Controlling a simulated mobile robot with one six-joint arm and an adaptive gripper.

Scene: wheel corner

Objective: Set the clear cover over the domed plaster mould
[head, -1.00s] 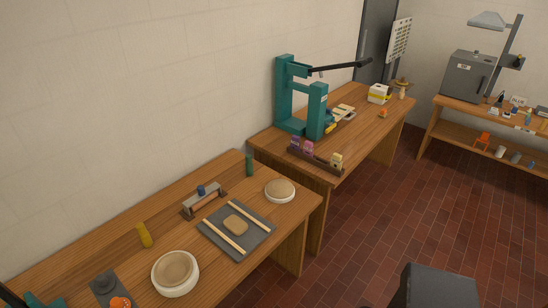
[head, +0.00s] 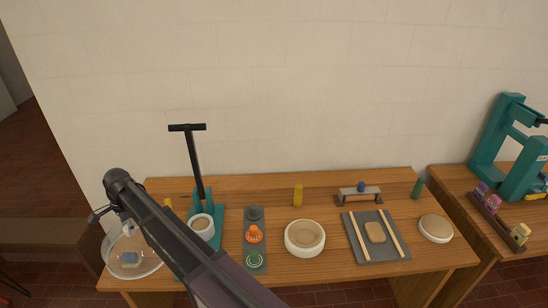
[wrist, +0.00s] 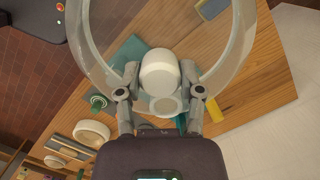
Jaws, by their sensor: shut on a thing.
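My gripper (wrist: 160,72) is shut on the clear cover (wrist: 237,50), with a pale knob-like part between its fingers in the wrist view. In the head view the see-through cover (head: 153,262) hangs at the left end of the table, below my gripper (head: 117,216); the grip itself is unclear there. The domed plaster mould (head: 437,227), a low white round with a tan rounded top, sits at the table's right end. It is uncovered and far from the cover.
A hollowed round mould (head: 304,238), a grey board (head: 360,245) with two strips, and a small bridge-like stand (head: 358,194) are on the table (head: 330,271). A teal press (head: 216,238) with a tall black lever and white cup stands beside my arm. A blue block (head: 130,259) shows through the cover.

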